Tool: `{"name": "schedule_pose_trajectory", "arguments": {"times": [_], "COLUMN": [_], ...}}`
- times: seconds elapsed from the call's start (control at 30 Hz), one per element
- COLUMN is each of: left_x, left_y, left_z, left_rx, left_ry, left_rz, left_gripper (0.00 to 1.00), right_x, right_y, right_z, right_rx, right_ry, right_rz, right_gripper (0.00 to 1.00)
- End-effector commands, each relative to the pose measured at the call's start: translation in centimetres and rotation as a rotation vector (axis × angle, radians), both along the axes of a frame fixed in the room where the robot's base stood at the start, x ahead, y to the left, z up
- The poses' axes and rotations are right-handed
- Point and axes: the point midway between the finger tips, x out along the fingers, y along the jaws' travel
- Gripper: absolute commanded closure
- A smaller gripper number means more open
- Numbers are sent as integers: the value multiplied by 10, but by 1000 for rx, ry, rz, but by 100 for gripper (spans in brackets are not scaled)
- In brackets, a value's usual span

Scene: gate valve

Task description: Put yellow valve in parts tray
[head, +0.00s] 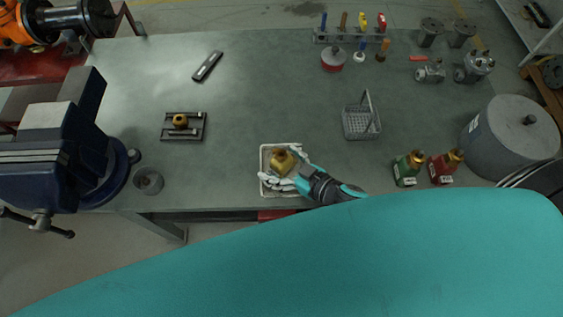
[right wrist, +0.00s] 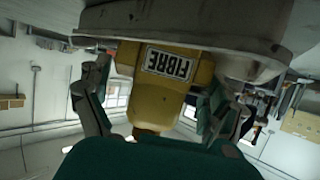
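The yellow valve (head: 283,161), with a label reading FIBRE in the right wrist view (right wrist: 165,85), is within the walls of the pale parts tray (head: 263,158). The tray sits near the table's front edge, and its wall also shows at the top of the right wrist view (right wrist: 180,25). My right gripper (head: 286,170) reaches in from the lower right. Its fingers are spread on either side of the valve, with gaps visible beside it in the right wrist view. Whether the valve rests on the tray floor is hidden. My left gripper is not in view.
A wire basket (head: 361,122), a green bottle-shaped valve (head: 407,169) and a red one (head: 444,167) stand to the right. A blue vise (head: 62,150) and a dark fixture (head: 183,127) are at left. The table middle is clear.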

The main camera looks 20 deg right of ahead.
Motion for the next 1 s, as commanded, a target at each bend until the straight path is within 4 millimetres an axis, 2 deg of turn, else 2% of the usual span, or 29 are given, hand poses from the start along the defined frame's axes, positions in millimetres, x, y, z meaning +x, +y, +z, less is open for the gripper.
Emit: {"name": "schedule_pose_trajectory", "arguments": {"times": [0.37, 0.47, 0.8, 1.0], "left_x": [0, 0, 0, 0], "left_y": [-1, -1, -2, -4], "left_z": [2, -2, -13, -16], "left_rx": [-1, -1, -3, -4], "left_ry": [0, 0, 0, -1], "left_rz": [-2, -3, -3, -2], "left_gripper": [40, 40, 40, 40], "right_x": [-2, -12, -67, -87], "right_y": [-1, -7, -39, -52], "right_z": [3, 5, 31, 43], "right_rx": [-1, 0, 0, 1], "right_ry": [1, 3, 5, 3], "right_rz": [0, 1, -1, -1], "right_gripper": [0, 0, 0, 0]}}
